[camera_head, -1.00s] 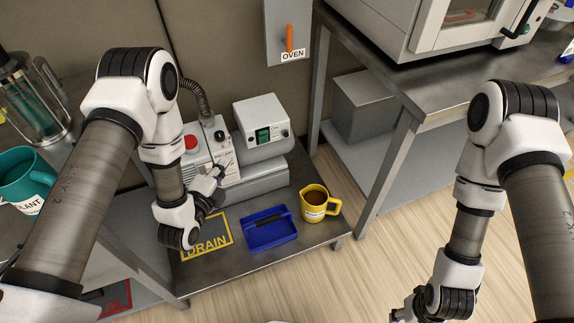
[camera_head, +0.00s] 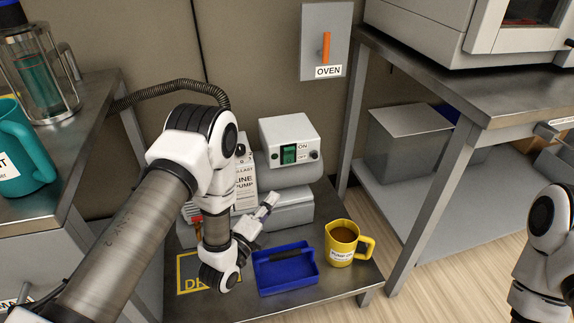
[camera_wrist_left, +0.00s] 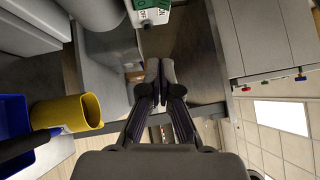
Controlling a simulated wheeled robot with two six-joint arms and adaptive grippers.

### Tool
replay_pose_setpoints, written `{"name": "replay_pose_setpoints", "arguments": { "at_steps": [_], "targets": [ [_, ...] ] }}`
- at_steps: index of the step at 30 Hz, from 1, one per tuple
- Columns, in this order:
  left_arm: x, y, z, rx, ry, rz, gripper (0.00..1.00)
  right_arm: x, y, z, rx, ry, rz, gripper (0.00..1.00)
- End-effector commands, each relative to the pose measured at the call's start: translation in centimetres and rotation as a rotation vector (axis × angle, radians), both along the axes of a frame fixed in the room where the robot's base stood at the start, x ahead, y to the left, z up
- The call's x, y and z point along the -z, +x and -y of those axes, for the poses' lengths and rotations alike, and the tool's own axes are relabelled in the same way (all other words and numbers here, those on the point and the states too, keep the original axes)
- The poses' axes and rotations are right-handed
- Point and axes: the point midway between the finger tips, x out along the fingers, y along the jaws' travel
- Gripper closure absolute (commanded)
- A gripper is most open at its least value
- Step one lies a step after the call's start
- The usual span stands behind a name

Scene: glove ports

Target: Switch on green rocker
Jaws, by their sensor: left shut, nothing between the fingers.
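The green rocker (camera_head: 288,154) sits on the front of a white switch box (camera_head: 287,130) with ON and OFF labels beside it. A green part of that box (camera_wrist_left: 150,5) shows at the top edge of the left wrist view. My left gripper (camera_head: 268,204) is shut and empty, below and slightly left of the rocker, in front of the grey housing under the box. Its closed fingertips also show in the left wrist view (camera_wrist_left: 160,66), apart from the rocker. My right gripper is out of view; only part of the right arm shows at the right edge.
A blue tray (camera_head: 285,270) and a yellow jug (camera_head: 343,242) with brown liquid stand on the bench right of my left wrist. A yellow-bordered DRAIN mat (camera_head: 187,270) lies partly hidden behind the arm. An orange OVEN lever (camera_head: 326,46) is on the wall panel.

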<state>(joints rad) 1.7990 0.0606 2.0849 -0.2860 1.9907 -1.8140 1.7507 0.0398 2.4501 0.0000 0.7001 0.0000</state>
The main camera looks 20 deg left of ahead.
Motion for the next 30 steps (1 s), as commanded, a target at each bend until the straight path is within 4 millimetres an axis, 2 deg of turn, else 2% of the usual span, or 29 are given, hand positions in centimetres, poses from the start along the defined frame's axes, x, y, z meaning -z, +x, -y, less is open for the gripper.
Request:
{"name": "replay_pose_setpoints", "arguments": {
  "at_steps": [5,16,18,24,30],
  "targets": [
    [-0.1,1.9,0.4,0.001,0.002,0.004,1.00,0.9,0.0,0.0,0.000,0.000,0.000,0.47],
    [-1.2,9.6,2.0,0.002,0.001,0.006,1.00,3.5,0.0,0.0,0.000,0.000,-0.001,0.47],
    [-1.4,10.7,1.2,-0.004,-0.001,0.004,1.00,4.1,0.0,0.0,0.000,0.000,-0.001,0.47],
    [-2.1,12.6,-0.1,-0.001,0.000,0.001,1.00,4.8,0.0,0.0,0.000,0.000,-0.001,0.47],
    [-2.3,12.8,-0.2,0.000,0.000,-0.001,1.00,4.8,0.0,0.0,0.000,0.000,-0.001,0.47]
  ]
}}
